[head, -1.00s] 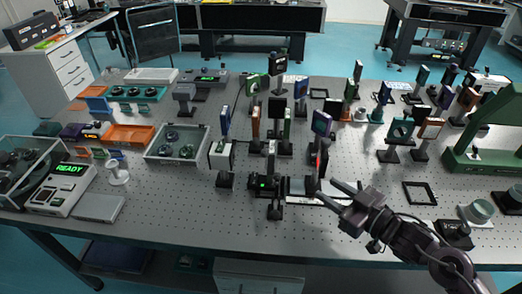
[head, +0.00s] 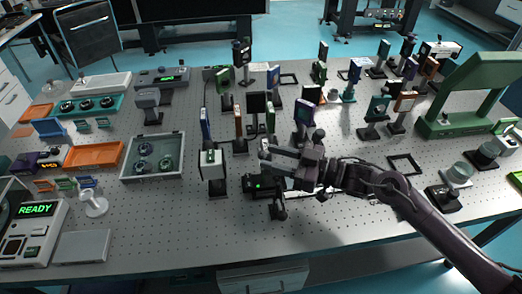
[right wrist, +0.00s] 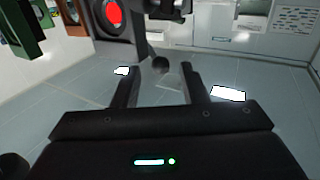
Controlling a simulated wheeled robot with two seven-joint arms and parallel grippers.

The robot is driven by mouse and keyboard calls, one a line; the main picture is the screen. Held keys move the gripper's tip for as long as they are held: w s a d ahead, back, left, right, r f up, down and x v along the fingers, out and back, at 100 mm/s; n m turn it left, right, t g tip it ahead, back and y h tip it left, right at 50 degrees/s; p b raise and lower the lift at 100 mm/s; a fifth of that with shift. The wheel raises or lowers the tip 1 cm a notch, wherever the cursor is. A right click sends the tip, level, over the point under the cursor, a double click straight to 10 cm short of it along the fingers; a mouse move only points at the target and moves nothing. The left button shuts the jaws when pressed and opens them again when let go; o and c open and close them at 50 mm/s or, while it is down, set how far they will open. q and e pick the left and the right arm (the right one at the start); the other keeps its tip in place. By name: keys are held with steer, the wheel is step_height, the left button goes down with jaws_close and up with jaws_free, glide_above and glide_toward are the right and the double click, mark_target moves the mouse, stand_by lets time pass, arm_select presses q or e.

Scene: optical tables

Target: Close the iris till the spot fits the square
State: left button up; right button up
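My right gripper (head: 266,155) reaches in from the right over the bench's front middle, its fingers pointing left. It is open in the right wrist view (right wrist: 160,82). A small dark ball (right wrist: 158,66) shows between the fingertips there, not visibly gripped; I cannot tell how far beyond them it is. A dark mount with a round opening (right wrist: 113,14), lit red inside, stands just past the left finger; it may be the iris. In the head view my gripper hides most of that spot. I cannot make out the square. My left gripper is not in view.
A black device with a green light (head: 258,187) stands just below my right gripper. A white-faced box (head: 212,160) and a tall dark panel (head: 257,104) are close by. A flat black frame (head: 405,163) lies to the right. The perforated bench top (head: 340,222) is clear in front.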

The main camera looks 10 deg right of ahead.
mark_target(266, 156)
steer(key=x, duration=0.3)
steer(key=shift+w+a+p, duration=0.1)
steer(key=shift+a+p, duration=0.15)
steer(key=shift+p, duration=0.05)
steer(key=c, duration=0.8)
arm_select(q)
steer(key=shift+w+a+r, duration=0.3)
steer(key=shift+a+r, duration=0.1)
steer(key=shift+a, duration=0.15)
arm_select(e)
jaws_close()
